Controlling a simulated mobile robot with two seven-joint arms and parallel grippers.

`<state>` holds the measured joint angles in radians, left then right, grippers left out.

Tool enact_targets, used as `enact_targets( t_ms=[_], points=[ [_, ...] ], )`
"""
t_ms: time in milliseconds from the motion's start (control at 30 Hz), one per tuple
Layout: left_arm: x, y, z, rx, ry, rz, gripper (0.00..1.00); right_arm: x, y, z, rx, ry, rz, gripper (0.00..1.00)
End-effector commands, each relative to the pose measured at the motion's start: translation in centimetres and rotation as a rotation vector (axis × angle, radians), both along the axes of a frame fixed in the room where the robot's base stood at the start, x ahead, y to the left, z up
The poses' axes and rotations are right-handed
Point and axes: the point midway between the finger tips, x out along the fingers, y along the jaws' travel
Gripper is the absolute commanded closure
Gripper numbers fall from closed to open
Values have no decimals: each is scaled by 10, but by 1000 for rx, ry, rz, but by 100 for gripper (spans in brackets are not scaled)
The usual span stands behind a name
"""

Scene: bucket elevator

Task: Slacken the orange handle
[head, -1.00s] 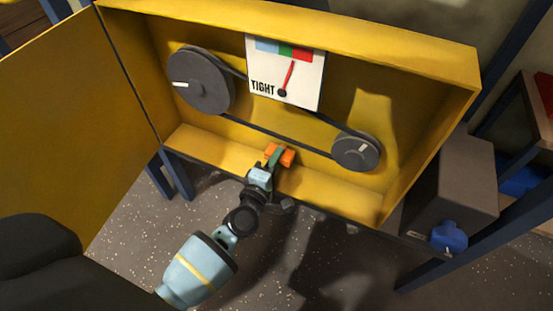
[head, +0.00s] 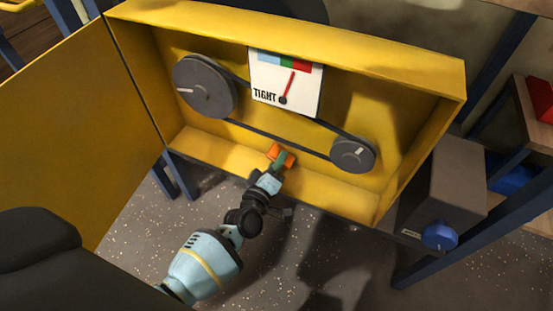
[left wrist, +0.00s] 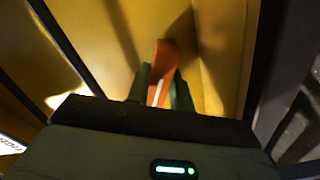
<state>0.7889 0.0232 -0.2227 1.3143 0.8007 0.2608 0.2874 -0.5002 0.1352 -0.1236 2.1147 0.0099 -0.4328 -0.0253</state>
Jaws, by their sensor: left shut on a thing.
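The orange handle (head: 281,154) sits low in the yellow box, below the belt. My left gripper (head: 277,164) is shut on it, reaching in from the lower left. In the left wrist view the orange handle (left wrist: 164,65) stands between the two green fingers of my left gripper (left wrist: 160,90). A dial marked TIGHT (head: 287,82) has its red needle pointing up and right, near the red band. A belt (head: 280,138) runs between a large pulley (head: 204,87) and a small pulley (head: 353,154). My right gripper does not show.
The yellow box (head: 390,60) has its door (head: 75,120) swung open at the left. A grey box (head: 450,185) with a blue knob (head: 440,235) stands at the right. The speckled floor below is open.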

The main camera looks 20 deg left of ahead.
Motion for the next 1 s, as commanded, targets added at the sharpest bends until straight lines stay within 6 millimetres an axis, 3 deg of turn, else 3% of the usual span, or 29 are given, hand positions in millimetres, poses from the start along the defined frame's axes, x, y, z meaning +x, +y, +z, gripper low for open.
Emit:
enact_targets(
  t_ms=[500,1000],
  points=[
    [0,-1,1,492,-16,-1,100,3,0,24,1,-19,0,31],
    [0,-1,0,898,-30,-1,100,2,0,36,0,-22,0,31]
  ],
)
